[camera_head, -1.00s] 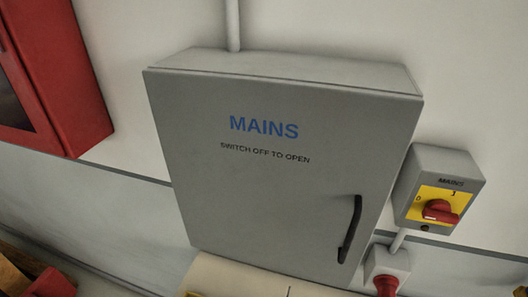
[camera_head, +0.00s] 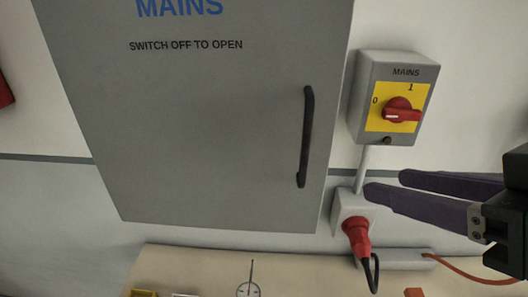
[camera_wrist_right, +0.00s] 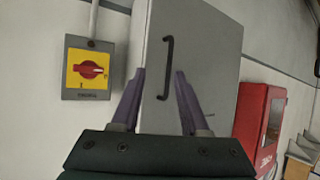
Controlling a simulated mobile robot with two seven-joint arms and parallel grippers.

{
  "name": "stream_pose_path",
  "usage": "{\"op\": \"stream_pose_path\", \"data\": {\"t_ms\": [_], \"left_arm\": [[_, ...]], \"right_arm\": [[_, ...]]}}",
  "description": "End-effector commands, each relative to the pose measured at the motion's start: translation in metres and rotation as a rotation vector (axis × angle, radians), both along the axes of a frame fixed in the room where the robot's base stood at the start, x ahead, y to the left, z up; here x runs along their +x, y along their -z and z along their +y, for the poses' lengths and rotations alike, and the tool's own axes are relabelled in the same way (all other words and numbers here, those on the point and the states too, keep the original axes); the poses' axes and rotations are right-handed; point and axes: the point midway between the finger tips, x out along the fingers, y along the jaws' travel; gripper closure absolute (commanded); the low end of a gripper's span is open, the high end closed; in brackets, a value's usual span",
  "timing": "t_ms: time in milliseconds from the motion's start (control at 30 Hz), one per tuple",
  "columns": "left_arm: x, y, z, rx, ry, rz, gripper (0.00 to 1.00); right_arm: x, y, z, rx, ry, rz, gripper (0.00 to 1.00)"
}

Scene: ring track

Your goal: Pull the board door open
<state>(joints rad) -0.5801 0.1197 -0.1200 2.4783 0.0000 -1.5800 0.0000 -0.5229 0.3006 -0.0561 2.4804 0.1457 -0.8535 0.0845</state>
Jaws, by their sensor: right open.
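The grey board door (camera_head: 200,130), lettered MAINS and SWITCH OFF TO OPEN, appears closed on the wall. Its dark upright bar handle (camera_head: 306,137) is near the door's right edge. My right gripper (camera_head: 385,183) comes in from the right, with its purple fingers apart and empty. In the head view its tips lie right of the handle and a little below the switch box. In the right wrist view the door (camera_wrist_right: 205,60) and handle (camera_wrist_right: 166,68) show beyond the open fingers (camera_wrist_right: 159,74), with the handle between the tips and apart from them. My left gripper is not in view.
A grey switch box (camera_head: 400,70) with a red knob (camera_head: 400,110) on a yellow plate stands right of the door; the knob lies roughly level. Below are a red plug (camera_head: 356,232) and a bench top (camera_head: 200,262). A red cabinet (camera_wrist_right: 262,120) shows in the wrist view.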

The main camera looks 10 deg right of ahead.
Motion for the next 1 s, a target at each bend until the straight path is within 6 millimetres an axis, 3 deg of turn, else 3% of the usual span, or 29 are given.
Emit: {"op": "stream_pose_path", "data": {"t_ms": [33, 200, 300, 567, 1000], "left_arm": [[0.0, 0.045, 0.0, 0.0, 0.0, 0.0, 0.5], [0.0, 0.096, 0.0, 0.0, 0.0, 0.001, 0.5], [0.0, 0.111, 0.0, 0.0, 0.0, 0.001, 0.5], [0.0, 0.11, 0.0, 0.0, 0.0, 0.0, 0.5], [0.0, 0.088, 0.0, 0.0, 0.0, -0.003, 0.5]], "right_arm": [[0.009, 0.027, 0.001, 0.02, -0.016, -0.086, 0.55], [0.026, 0.022, 0.007, 0.098, -0.064, -0.331, 0.55], [0.028, 0.015, 0.009, 0.13, -0.084, -0.42, 0.55], [0.037, 0.001, 0.012, 0.156, -0.098, -0.486, 0.55], [0.103, -0.001, 0.034, 0.155, -0.098, -0.485, 0.55]]}}
